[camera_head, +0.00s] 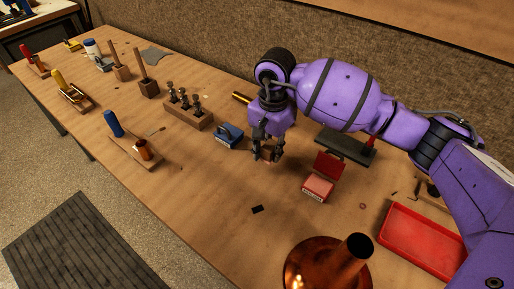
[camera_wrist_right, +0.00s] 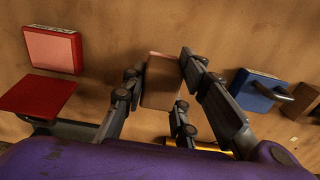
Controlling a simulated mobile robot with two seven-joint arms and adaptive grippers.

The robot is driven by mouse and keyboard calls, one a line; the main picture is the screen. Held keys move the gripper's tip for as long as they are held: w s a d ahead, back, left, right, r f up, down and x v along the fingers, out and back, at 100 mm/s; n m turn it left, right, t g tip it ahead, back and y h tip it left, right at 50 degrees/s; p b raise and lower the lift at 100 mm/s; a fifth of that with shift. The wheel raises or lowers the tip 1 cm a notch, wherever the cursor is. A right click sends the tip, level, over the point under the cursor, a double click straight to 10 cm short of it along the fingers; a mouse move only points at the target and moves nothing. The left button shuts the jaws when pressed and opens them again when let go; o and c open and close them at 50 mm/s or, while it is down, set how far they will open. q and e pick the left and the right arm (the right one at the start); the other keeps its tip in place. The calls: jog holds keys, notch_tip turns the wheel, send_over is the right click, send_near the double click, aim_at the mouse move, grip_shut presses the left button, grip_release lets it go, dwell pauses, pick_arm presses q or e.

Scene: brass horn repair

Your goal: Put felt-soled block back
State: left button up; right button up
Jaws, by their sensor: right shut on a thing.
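My right gripper (camera_head: 267,152) is shut on a small brown block (camera_wrist_right: 161,84) with a pale top edge, which I take to be the felt-soled block. In the right wrist view the block sits between the fingers. In the head view the fingers hide most of it, low over the table between a blue block and an open red box. I cannot tell whether it touches the table, and no felt shows clearly. My left gripper is not in view.
The red box (camera_head: 318,188) with its lid up stands right of the gripper; the blue block (camera_head: 228,136) with a grey handle lies left. A wooden rack (camera_head: 188,117), red tray (camera_head: 420,241) and copper bell (camera_head: 330,269) stand around. The table in front is mostly clear.

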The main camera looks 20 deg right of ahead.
aim_at(270, 158)
jog(key=shift+w+f, duration=0.1)
jog(key=shift+f, duration=1.65)
jog(key=shift+f, duration=0.15)
jog(key=o, duration=1)
notch_tip(270, 158, up, 12)
jog(key=shift+r, duration=0.2)
